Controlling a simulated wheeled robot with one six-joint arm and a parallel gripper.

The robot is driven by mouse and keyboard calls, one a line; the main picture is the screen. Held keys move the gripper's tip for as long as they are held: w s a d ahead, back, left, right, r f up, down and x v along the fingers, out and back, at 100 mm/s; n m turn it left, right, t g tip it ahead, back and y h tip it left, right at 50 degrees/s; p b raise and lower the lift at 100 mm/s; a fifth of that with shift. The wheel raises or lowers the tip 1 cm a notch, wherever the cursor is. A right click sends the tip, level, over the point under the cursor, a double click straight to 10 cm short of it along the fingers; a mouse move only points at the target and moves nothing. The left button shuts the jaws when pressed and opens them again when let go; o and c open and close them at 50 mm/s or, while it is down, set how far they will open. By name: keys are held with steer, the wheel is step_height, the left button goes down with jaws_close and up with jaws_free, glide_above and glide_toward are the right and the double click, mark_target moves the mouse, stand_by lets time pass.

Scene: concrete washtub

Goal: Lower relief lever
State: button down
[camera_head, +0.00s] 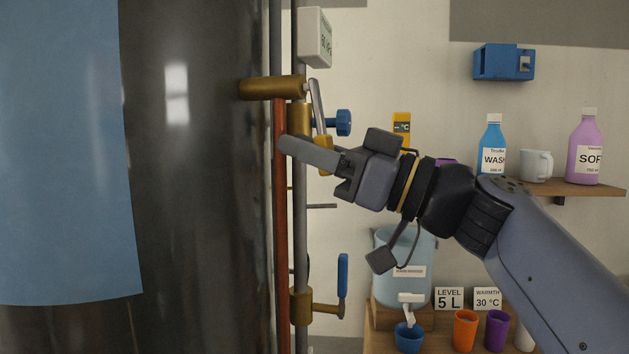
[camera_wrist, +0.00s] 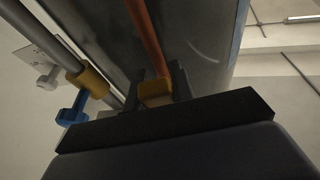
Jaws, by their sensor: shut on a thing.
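The relief lever (camera_head: 317,105) is a thin grey metal arm that slopes down from a brass fitting (camera_head: 273,88) on the side of the dark tank. It ends in a yellow grip (camera_head: 322,142). My gripper (camera_head: 308,155) is shut on this grip; a grey finger crosses in front of it, and bits of yellow show above and below the finger. In the wrist view the yellow grip (camera_wrist: 155,90) sits between the two dark fingers (camera_wrist: 157,92). Most of the lever's arm cannot be made out there.
The dark tank (camera_head: 205,180) stands left, beside a copper-red pipe (camera_head: 280,215) and a grey pipe. A blue-knobbed valve (camera_head: 343,123) is just right of the lever; a blue-handled valve (camera_head: 342,275) is below. A shelf (camera_head: 570,188) holds bottles and a mug. A water dispenser (camera_head: 405,255) and cups stand below.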

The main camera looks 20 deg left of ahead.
steer(key=a+y+b, duration=0.1)
steer(key=y+b, duration=0.1)
steer(key=b, duration=0.4)
steer(key=shift+a, duration=0.15)
steer(key=shift+r, duration=0.15)
steer(key=c, duration=1.2)
jaws_free()
steer(key=b+v, duration=0.2)
steer(key=v, duration=0.9)
steer(key=shift+b, duration=0.35)
